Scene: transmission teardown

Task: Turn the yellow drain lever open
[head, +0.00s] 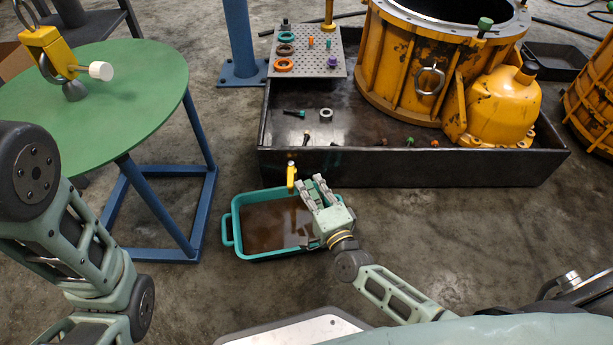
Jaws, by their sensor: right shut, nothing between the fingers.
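The yellow drain lever (291,176) is at the front wall of the black tray (420,170), above the back rim of a teal pan (234,222). It hangs roughly upright, with a small pale fitting at its top. My right gripper (313,183) is just to the right of the lever, over the pan. It is shut and empty, and its fingers point up toward the tray wall. I cannot tell whether it touches the lever. My left arm shows at the left edge, but its gripper is out of view.
Brown liquid (270,222) lies in the pan. The black tray holds a large yellow housing (397,65), a perforated board (305,48) with rings, and several loose bolts. A round green table (110,105) with a yellow hoist part (50,48) stands left.

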